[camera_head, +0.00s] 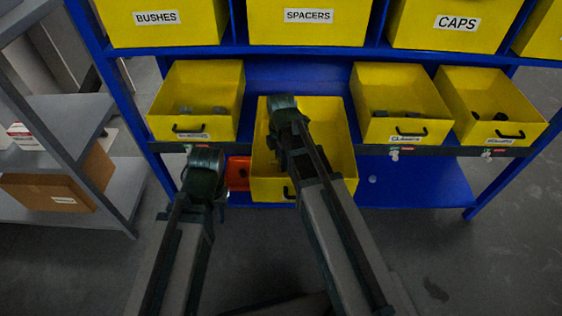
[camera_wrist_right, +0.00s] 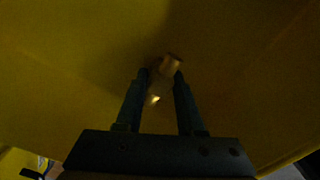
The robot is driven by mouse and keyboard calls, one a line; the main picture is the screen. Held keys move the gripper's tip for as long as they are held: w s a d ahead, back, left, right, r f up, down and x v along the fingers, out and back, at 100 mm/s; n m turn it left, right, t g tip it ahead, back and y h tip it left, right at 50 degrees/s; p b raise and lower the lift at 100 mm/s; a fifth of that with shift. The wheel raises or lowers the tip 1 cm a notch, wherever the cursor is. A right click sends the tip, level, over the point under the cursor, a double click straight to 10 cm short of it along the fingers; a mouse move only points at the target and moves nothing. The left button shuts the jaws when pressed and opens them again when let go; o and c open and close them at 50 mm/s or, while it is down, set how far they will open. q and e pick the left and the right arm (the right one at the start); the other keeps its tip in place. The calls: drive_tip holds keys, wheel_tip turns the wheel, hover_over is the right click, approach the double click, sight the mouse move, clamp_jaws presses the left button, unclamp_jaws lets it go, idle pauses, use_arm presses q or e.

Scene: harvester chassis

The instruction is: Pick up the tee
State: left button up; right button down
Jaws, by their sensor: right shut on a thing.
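The tee (camera_wrist_right: 170,66) shows as a small brassy piece between the fingertips in the right wrist view. My right gripper (camera_wrist_right: 160,82) is shut on it, inside a yellow bin (camera_wrist_right: 60,75). A second brassy glint lies lower between the fingers; I cannot tell if it is part of the same piece. In the head view, my right arm reaches into the pulled-out middle yellow bin (camera_head: 342,130) and hides the fingers and the tee. My left gripper (camera_head: 205,165) is left of that bin, by an orange-red object (camera_head: 237,173); its fingers cannot be made out.
Other open yellow bins with dark parts stand on the blue rack, at left (camera_head: 170,100) and right (camera_head: 385,80) (camera_head: 470,85). Labelled bins, such as SPACERS (camera_head: 308,30), sit above. A grey shelf with a cardboard box (camera_head: 50,190) is at left.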

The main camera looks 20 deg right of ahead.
wheel_tip(320, 180, up, 10)
drive_tip(key=p, duration=0.9)
drive_tip(key=shift+p, duration=0.35)
drive_tip(key=shift+r, duration=0.1)
wheel_tip(320, 180, up, 4)
drive_tip(key=p, duration=0.4)
drive_tip(key=shift+s, duration=0.1)
